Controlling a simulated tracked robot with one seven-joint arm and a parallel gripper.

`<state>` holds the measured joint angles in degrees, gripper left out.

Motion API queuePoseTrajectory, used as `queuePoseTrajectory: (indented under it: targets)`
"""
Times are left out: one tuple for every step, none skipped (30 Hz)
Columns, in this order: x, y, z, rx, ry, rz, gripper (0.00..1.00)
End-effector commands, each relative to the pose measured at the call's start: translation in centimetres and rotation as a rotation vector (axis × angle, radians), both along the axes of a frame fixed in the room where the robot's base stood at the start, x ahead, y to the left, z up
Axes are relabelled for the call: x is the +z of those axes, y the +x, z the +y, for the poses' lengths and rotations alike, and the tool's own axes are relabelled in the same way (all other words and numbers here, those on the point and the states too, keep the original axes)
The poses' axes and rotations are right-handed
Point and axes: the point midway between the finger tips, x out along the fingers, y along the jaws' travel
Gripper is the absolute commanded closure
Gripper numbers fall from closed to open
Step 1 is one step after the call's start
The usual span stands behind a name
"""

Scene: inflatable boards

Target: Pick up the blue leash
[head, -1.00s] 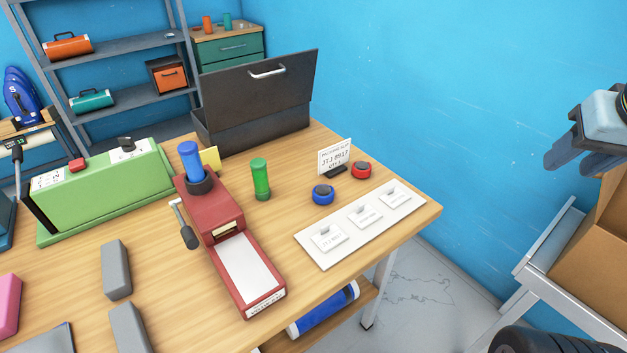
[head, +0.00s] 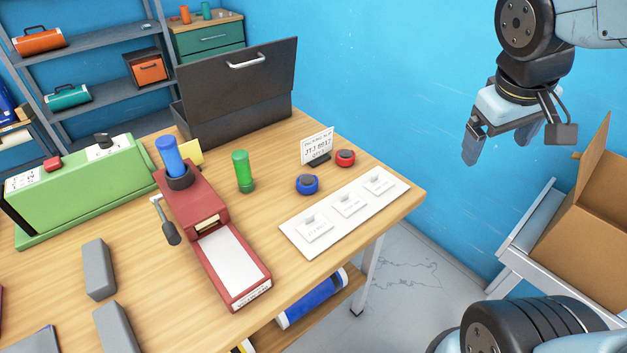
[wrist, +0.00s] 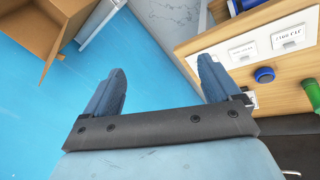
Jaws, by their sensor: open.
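The blue leash (head: 307,184) looks like a small round blue coil with a dark top. It lies on the wooden table, behind the white board of cards and left of a similar red coil (head: 345,158). It also shows in the wrist view (wrist: 264,75), to the right of my fingers. My gripper (head: 497,148) is open and empty in the air, right of the table and well apart from the leash. Its two blue-grey fingers show spread in the wrist view (wrist: 162,72).
A sign stand (head: 318,147) stands close behind the blue leash. A green cylinder (head: 243,172) and red device (head: 208,225) are to its left. A dark open case (head: 235,90) is at the back. A cardboard box (head: 585,235) sits on a rack at right.

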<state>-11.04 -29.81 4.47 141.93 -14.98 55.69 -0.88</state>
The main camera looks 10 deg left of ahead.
Motion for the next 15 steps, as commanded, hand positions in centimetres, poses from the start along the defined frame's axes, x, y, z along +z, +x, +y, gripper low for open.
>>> queuePoseTrajectory:
  targets:
    - [-0.8, 0.6, 0.6, 0.065, -0.057, 0.042, 0.08]
    - [-1.3, 0.9, 0.9, 0.103, -0.095, 0.063, 0.08]
    - [-1.8, 1.4, 1.3, 0.155, -0.142, 0.089, 0.08]
    - [-2.1, 1.8, 1.6, 0.193, -0.178, 0.107, 0.08]
    - [-2.5, 2.1, 1.9, 0.233, -0.215, 0.125, 0.08]
    - [-3.0, 2.6, 2.5, 0.285, -0.264, 0.148, 0.08]
    - [-3.3, 3.0, 2.8, 0.325, -0.301, 0.164, 0.08]
    - [-3.7, 3.3, 3.3, 0.364, -0.337, 0.180, 0.08]
    - [-4.2, 3.8, 3.9, 0.419, -0.387, 0.200, 0.08]
    - [-4.5, 4.1, 4.4, 0.460, -0.424, 0.213, 0.08]
    - [-4.9, 4.5, 4.8, 0.501, -0.461, 0.226, 0.08]
    - [-5.4, 4.9, 5.6, 0.555, -0.511, 0.242, 0.08]
    - [-5.7, 5.3, 6.1, 0.596, -0.548, 0.253, 0.08]
    - [-6.1, 5.6, 6.7, 0.637, -0.586, 0.263, 0.08]
    - [-6.6, 6.1, 7.6, 0.693, -0.637, 0.276, 0.08]
